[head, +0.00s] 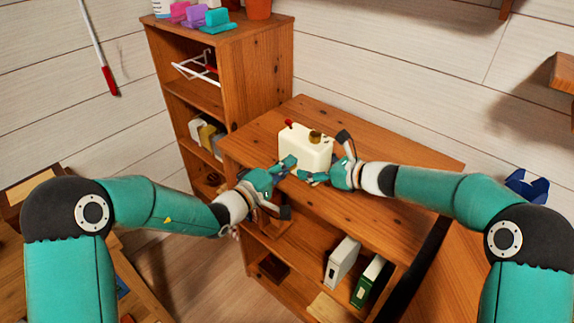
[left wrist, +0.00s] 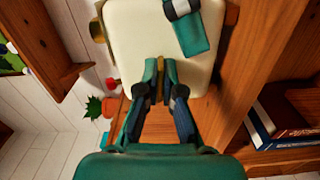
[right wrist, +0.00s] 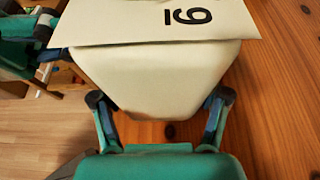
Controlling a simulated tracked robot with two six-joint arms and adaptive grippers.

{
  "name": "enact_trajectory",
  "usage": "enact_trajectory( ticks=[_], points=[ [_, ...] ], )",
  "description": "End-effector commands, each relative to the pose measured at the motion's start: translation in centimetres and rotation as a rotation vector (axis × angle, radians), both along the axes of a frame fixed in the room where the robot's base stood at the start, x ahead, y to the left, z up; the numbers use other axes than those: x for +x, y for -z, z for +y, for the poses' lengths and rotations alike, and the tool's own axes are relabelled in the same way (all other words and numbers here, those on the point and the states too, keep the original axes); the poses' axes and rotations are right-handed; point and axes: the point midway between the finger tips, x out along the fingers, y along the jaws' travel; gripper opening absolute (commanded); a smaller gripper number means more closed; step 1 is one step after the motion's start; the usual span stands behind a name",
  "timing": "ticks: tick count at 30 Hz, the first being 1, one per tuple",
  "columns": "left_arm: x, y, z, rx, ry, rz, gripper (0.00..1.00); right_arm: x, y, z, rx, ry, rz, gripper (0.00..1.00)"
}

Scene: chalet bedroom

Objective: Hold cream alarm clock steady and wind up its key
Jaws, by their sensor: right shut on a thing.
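The cream alarm clock (head: 304,150) stands on the wooden cabinet top, with a red knob (head: 288,123) and a brass-coloured knob (head: 315,136) on its upper side. My right gripper (right wrist: 160,112) is shut on the clock's body, one finger on each side. Part of its face, with a black numeral, shows in the right wrist view. My left gripper (left wrist: 160,68) is at the clock's plain cream back (left wrist: 140,40). Its fingers are close together, with a narrow brass-coloured key (left wrist: 160,83) between them. I cannot tell whether they press on it. The key is hidden in the head view.
The cabinet top (head: 400,160) is clear around the clock. A taller bookcase (head: 262,70) stands behind to the left, and binders (head: 342,262) fill part of the lower shelf. A dark blue object (head: 526,185) lies at the right.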

Motion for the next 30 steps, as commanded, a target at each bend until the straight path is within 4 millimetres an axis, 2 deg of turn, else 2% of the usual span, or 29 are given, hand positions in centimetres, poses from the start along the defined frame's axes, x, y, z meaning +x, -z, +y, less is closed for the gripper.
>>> enact_trajectory(
  ticks=[1, 20, 21, 22, 30],
  points=[
    [-0.33, 0.58, -0.35, 0.021, 0.011, 0.001, 0.0, 0.13, 0.33, -0.21, -0.002, 0.009, 0.006, 0.19],
    [-0.34, 0.6, -0.39, 0.061, 0.012, -0.028, 0.0, 0.13, 0.31, -0.18, -0.002, 0.009, 0.005, 0.19],
    [-0.34, 0.59, -0.39, 0.061, 0.012, -0.028, 0.11, 0.12, 0.3, -0.17, -0.002, 0.009, 0.005, 0.19],
    [-0.32, 0.58, -0.39, 0.06, 0.012, -0.029, 0.16, 0.12, 0.3, -0.17, -0.003, 0.007, 0.005, 0.19],
    [-0.16, 0.29, -0.18, 0.057, 0.005, -0.034, 0.16, 0.07, 0.26, -0.13, -0.003, 0.004, 0.003, 0.19]
  ],
)
